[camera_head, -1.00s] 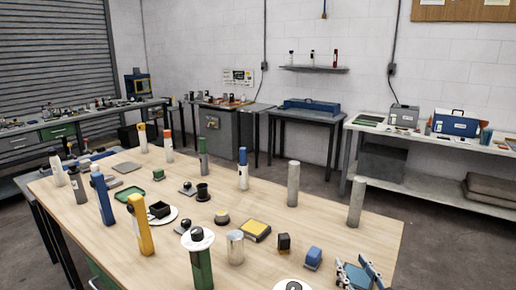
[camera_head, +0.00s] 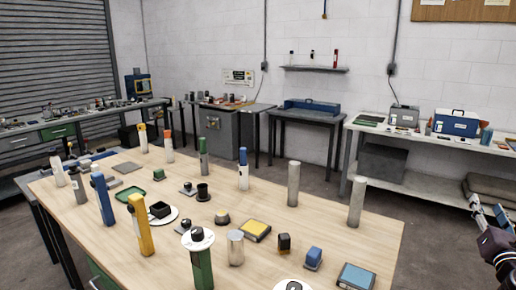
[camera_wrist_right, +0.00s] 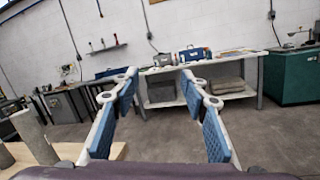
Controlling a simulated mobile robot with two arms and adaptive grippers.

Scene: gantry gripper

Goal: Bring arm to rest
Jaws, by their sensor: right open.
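My right gripper (camera_head: 490,208) is at the right edge of the head view, to the right of the wooden table (camera_head: 375,228) and clear of it. In the right wrist view the gripper (camera_wrist_right: 158,76) has its two blue-padded fingers spread apart with nothing between them. Part of the right arm is cut off by the picture edge. My left gripper is not in view.
The table holds several upright cylinders, including a yellow one (camera_head: 143,228) and a grey one (camera_head: 357,200). A blue-topped box (camera_head: 357,276) lies near its right front corner. A white bench (camera_head: 445,142) stands behind, with free grey floor between.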

